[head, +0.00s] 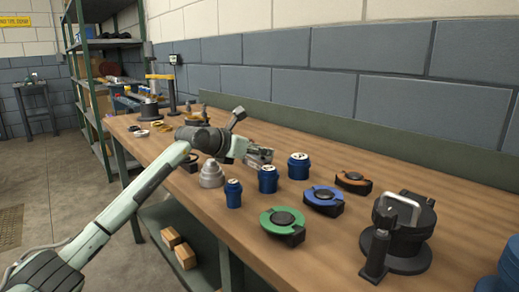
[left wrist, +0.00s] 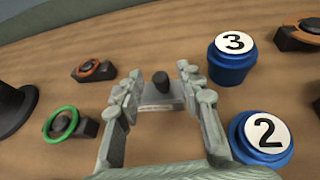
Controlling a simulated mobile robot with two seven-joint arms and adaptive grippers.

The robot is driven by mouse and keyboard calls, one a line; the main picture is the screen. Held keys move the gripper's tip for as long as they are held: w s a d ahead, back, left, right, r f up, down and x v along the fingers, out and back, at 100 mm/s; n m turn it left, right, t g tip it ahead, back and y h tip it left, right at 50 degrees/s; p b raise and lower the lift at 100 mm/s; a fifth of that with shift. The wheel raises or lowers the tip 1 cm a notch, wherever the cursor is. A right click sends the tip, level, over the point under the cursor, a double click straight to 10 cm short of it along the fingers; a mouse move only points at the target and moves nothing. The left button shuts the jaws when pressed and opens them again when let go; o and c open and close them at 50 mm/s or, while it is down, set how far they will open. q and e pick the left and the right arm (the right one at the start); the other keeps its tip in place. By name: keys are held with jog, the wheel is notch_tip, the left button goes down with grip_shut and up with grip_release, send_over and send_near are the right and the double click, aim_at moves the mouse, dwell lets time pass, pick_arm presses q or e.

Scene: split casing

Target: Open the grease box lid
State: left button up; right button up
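In the left wrist view a small grey box with a dark knob on top (left wrist: 161,92) stands between and beyond the fingers of my left gripper (left wrist: 160,72). A pale label strip shows on its near side; it looks like the grease box, and its lid looks closed. The fingers are apart, one on each side of the knob, with a visible gap; I cannot tell how far above the box they are. My right gripper is not in view.
Blue numbered canisters (head: 298,166) stand just right of the gripper, one marked 3 (left wrist: 232,58) and one marked 2 (left wrist: 264,138). Green (head: 283,222), blue (head: 324,199) and orange (head: 353,182) ringed fixtures and a black casing with a handle (head: 402,235) sit further right on the wooden bench.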

pick_arm(q)
jog(key=shift+w, duration=0.1)
grip_shut()
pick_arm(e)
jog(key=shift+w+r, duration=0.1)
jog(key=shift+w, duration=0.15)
